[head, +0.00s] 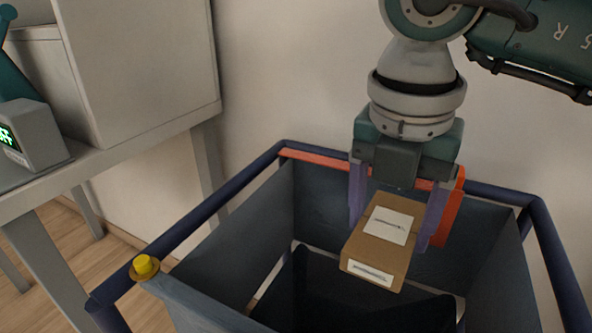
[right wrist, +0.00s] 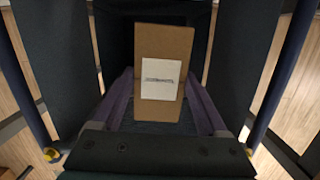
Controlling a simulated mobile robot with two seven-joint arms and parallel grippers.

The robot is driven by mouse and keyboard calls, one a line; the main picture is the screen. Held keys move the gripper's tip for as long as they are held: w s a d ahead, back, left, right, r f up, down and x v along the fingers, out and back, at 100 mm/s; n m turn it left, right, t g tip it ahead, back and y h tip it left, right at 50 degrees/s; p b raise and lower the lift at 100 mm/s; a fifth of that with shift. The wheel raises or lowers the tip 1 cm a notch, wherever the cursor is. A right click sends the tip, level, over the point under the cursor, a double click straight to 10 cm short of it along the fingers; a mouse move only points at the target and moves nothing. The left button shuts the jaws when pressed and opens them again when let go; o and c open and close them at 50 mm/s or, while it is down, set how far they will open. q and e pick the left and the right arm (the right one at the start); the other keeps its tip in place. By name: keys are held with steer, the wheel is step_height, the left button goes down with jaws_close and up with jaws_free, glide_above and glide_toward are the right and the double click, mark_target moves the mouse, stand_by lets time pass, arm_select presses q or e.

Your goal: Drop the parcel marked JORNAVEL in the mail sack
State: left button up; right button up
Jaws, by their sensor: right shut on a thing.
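My right gripper (head: 399,207) is shut on a brown cardboard parcel (head: 399,260) with white labels. The print on the labels is too small to read. The parcel hangs tilted between the two purple fingers, over the open top of the mail sack (head: 240,235). The sack is dark blue-grey cloth in a dark blue tube frame. The right wrist view shows the parcel (right wrist: 148,108) between the fingers (right wrist: 159,100), with the dark sack (right wrist: 65,60) around and below it. My left gripper is not seen.
A grey table (head: 120,155) stands at the left, with a large box-like cabinet and a small device with a green display (head: 8,138). A yellow knob (head: 145,265) sits on the sack frame's left rail. An orange-red strip shows at the back rim. A pale wall stands behind.

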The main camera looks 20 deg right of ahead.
mark_target(384, 234)
steer(key=o, duration=1.2)
steer(key=shift+o, duration=0.2)
step_height(384, 234, up, 10)
steer(key=a+p, duration=0.1)
steer(key=p, duration=0.2)
steer(key=shift+s, duration=0.4)
steer(key=shift+a, duration=0.15)
